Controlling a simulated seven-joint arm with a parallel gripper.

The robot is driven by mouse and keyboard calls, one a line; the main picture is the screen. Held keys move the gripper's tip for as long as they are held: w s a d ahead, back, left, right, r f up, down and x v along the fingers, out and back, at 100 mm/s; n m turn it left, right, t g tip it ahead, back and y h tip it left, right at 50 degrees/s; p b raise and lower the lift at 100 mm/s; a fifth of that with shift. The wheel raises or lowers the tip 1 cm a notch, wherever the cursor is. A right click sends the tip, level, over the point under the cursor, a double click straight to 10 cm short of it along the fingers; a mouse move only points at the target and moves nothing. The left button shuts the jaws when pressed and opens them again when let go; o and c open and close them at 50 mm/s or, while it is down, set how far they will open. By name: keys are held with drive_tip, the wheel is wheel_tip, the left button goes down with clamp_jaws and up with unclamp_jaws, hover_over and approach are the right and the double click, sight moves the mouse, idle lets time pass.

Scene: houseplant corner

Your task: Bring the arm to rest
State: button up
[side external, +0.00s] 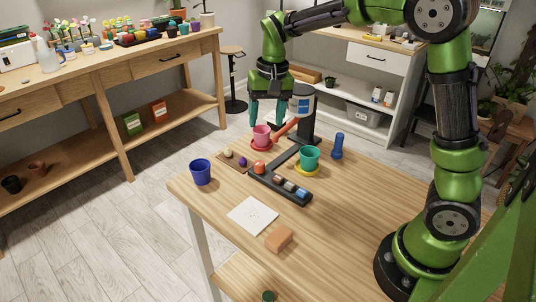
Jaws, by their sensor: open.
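My gripper (268,114) points down above the far side of the wooden table (345,220). Its teal fingers are apart, with nothing seen between them. A pink pot (261,135) stands upright just below the fingertips on a red saucer (259,147). I cannot tell whether the fingertips touch or surround the pot's rim. My arm arches from its base at the right of the table, over the back, to the gripper.
A green pot (309,157) stands on a yellow saucer. A blue pot (201,172), a black tray (266,185) of small items, a white sheet (252,215), an orange block (279,239) and a blue upright object (337,147) are around.

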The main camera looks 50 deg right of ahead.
drive_tip(key=s+a+r+n+t, duration=0.1)
drive_tip(key=s+a+r+t, duration=0.1)
drive_tip(key=s, duration=0.7)
drive_tip(key=s+a+r+n+t+y, duration=0.1)
drive_tip(key=s+a+r+n+t, duration=0.1)
drive_tip(key=s, duration=0.8)
drive_tip(key=shift+a+r+t, duration=0.3)
drive_tip(key=shift+r+t, duration=0.4)
drive_tip(key=shift+t, duration=0.4)
